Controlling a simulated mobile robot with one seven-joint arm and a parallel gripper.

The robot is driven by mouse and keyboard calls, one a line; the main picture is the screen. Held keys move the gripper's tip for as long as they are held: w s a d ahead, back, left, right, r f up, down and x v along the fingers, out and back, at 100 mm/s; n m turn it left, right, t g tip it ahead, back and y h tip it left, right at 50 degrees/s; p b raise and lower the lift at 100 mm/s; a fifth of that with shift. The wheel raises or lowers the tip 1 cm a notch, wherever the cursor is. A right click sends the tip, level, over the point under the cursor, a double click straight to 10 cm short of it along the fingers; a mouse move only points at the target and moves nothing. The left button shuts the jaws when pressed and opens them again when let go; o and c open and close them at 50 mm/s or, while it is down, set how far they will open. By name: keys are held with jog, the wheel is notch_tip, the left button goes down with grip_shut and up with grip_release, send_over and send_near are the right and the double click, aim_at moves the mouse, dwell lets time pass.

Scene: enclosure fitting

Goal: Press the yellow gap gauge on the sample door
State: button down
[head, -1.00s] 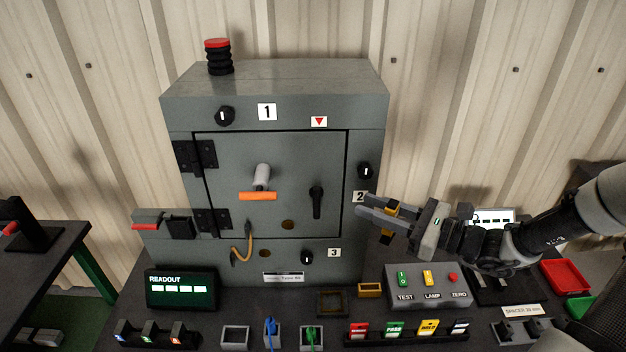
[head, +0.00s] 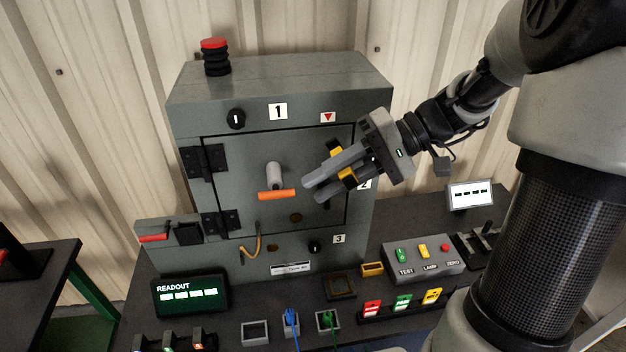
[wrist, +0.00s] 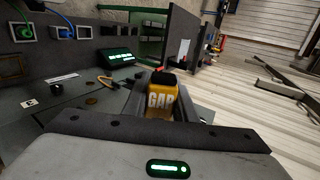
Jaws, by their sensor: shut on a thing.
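The grey sample door (head: 235,160) is closed on the front of the grey cabinet, with an orange-tipped handle (head: 276,194) standing out from its middle. My gripper (head: 313,188) is in front of the right part of the door, pointing left, and partly hides the black latch lever. It is shut on the yellow gap gauge (head: 348,177), whose yellow parts show at the fingers. In the wrist view the gauge (wrist: 162,102) sits between the fingers with its "GAP" lettering and a dark top. I cannot tell whether the gauge or fingertips touch the door.
A readout screen (head: 190,294) stands at the cabinet's lower left. A button box (head: 422,258) with TEST, LAMP and ZERO stands at the right. Small sockets, blue and green plugs, and coloured labelled blocks (head: 402,302) line the bench front. A red-topped beacon (head: 215,57) stands on the cabinet.

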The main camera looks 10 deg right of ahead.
jog(key=w+p, duration=0.1)
jog(key=w, duration=0.6)
jog(key=shift+w, duration=0.3)
jog(key=shift+w+d+r, duration=0.1)
jog(key=shift+w, duration=0.15)
dwell(2.1)
jog(key=shift+s, duration=0.1)
jog(key=s, duration=0.6)
jog(key=shift+s+b, duration=0.4)
jog(key=shift+b, duration=0.05)
dwell(1.4)
